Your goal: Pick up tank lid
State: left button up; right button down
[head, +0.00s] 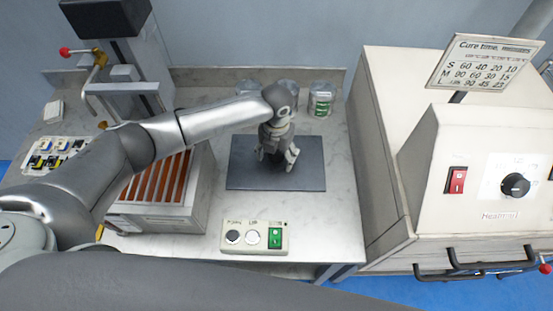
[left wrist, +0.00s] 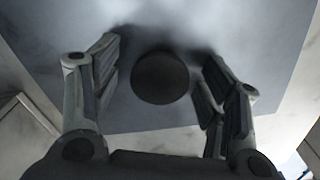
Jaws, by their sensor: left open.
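My left gripper (head: 276,158) is open over the dark grey mat (head: 240,175) on the marble-look bench, pointing down. In the left wrist view, a dark round thing (left wrist: 160,78) shows between the two spread fingers of the gripper (left wrist: 162,58), with a gap on each side. It may be the tank lid or its knob, but I cannot tell for certain. In the head view the gripper hides it. My right gripper is not in view.
Several cans (head: 320,100) stand at the bench's back edge behind the mat. A box with orange-brown slats (head: 160,215) stands left of the mat, under my arm. A button panel (head: 254,239) sits in front. A large beige oven-like machine (head: 480,180) stands on the right.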

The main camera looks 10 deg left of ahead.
pick_arm(q)
jog(key=c, duration=1.4)
jog(key=shift+r, duration=0.1)
jog(key=shift+c, duration=0.4)
jog(key=shift+w, duration=0.1)
